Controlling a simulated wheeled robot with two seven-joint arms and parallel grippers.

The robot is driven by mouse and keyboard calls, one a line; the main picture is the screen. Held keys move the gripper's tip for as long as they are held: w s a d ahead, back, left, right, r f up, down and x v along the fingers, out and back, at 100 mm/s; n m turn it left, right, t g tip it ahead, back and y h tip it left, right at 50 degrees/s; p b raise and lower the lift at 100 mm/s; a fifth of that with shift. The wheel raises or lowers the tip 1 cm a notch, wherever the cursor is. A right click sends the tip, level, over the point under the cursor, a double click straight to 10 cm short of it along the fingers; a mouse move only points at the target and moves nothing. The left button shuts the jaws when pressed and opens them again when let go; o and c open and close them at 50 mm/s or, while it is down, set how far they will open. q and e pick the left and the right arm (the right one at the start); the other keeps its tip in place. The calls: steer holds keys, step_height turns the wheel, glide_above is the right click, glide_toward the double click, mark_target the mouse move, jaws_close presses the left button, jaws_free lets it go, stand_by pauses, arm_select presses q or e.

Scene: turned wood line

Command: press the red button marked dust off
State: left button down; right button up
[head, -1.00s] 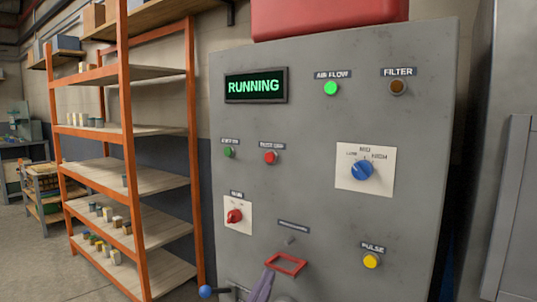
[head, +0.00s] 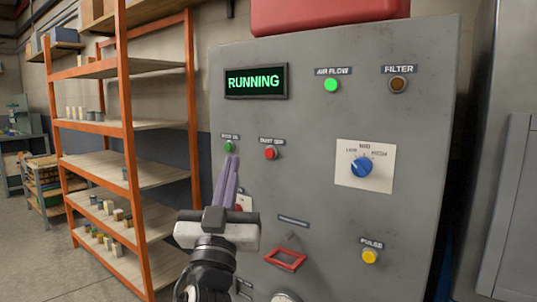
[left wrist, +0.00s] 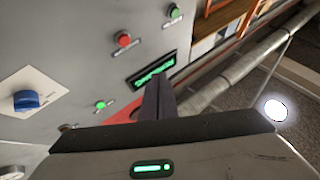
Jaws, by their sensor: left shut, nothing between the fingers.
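The red button (head: 270,153), labelled DUST OFF, sits on the grey panel below the display and shows uncovered. It also appears in the left wrist view (left wrist: 123,40). My left gripper (head: 231,160) is shut and empty, its purple fingers pointing up in front of the panel. In the head view its tips lie just below the green button (head: 228,147), left of the red one. In the left wrist view, the fingers (left wrist: 158,80) overlap the lit display's edge and are apart from the red button. My right gripper is not in view.
The display (head: 255,83) reads RUNNING, and the air flow lamp (head: 331,85) is green. A blue knob (head: 361,167), a yellow pulse button (head: 370,256) and a red frame (head: 285,259) are also on the panel. Orange shelving (head: 130,150) stands to the left.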

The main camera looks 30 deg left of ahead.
arm_select(q)
steer(key=b, duration=0.2)
glide_toward(270, 153)
steer(key=w+a+r, duration=0.1)
steer(key=a+r, duration=0.3)
steer(key=shift+w+d+r+b, duration=0.2)
steer(key=shift+w+b, duration=0.25)
steer(key=shift+w, duration=0.3)
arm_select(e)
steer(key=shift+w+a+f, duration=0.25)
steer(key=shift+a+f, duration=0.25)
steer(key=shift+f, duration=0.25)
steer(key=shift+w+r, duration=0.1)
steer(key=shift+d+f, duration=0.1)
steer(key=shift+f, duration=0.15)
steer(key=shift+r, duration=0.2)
arm_select(q)
steer(key=shift+w+b, duration=0.4)
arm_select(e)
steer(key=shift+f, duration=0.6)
